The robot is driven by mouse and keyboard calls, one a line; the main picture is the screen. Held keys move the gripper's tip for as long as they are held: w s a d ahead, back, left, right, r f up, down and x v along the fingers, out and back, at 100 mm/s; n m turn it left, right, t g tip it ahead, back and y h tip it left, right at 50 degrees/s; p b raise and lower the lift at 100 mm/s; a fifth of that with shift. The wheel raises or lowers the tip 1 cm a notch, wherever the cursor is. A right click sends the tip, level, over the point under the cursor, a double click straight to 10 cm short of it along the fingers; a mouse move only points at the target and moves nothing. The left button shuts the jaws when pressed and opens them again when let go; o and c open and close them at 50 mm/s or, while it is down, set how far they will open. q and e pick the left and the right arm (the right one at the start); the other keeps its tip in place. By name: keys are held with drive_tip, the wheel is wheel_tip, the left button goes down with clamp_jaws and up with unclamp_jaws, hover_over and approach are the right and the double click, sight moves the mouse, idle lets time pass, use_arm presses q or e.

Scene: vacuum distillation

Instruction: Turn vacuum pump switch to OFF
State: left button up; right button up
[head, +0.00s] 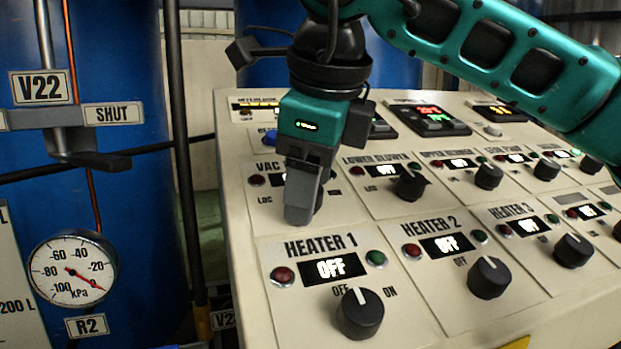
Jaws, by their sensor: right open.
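The vacuum pump section (259,203) is the cream panel area marked "VAC", at the left of the sloped console. Its red lamp (257,181) shows, but most of its label and display is hidden behind my right gripper. My right gripper (302,212) points down over this section, with its fingers at the place of the switch. A dark edge beside the fingers may be the switch knob, whose setting I cannot read. The jaws are open, though the fingers overlap from this angle. My left gripper is not in view.
The heater 1 knob (360,313) is just below my right gripper and its display reads OFF. The lower blower knob (410,185) is close on the right. Several more knobs fill the console. A blue tank (110,200) with a pressure gauge (73,270) stands left.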

drive_tip(key=v, duration=1.3)
drive_tip(key=shift+p, duration=0.45)
drive_tip(key=shift+f, duration=0.15)
